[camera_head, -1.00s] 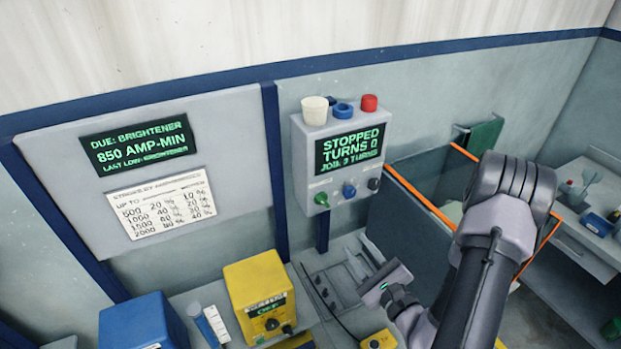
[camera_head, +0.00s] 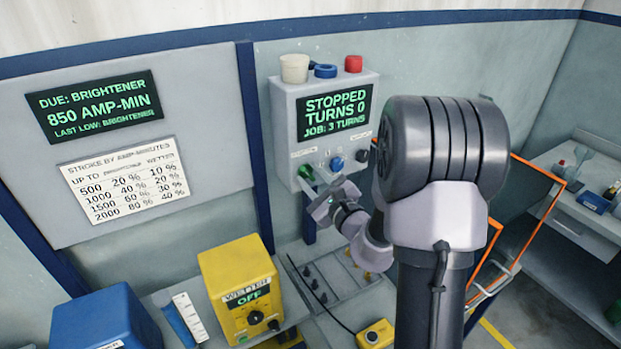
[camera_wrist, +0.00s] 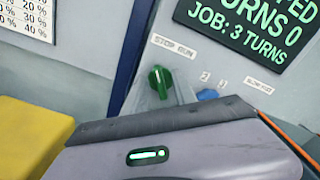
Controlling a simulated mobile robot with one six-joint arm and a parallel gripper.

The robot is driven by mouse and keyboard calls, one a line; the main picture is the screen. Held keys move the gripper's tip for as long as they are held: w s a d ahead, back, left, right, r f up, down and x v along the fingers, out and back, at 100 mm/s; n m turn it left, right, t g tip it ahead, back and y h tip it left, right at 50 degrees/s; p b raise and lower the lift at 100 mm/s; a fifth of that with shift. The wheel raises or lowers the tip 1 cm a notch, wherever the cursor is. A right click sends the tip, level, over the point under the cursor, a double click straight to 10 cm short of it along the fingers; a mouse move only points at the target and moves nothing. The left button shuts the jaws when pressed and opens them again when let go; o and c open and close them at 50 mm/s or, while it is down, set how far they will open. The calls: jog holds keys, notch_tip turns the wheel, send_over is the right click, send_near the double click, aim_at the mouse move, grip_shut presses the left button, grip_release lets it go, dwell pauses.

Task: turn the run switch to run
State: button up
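The run switch is a green knob (camera_head: 305,171) at the lower left of the grey control box (camera_head: 283,135). In the wrist view the green knob (camera_wrist: 160,79) sits under a "STOP RUN" label, its grip bar standing roughly upright, a little tilted. The box screen (camera_head: 334,112) reads "STOPPED, TURNS 0, JOB: 3 TURNS". My gripper (camera_head: 316,184) is just below and right of the knob in the head view, close to it. My gripper's body fills the bottom of the wrist view and hides its fingertips. I cannot tell whether they touch the knob.
A blue knob (camera_head: 336,164) and a dark knob (camera_head: 361,156) are right of the green one. A white cup (camera_head: 294,68), a blue ring (camera_head: 325,71) and a red cap (camera_head: 353,64) top the box. A yellow unit (camera_head: 238,280) reading "OFF" stands below left.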

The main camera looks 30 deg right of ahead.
jog(key=shift+w, duration=0.3)
grip_shut()
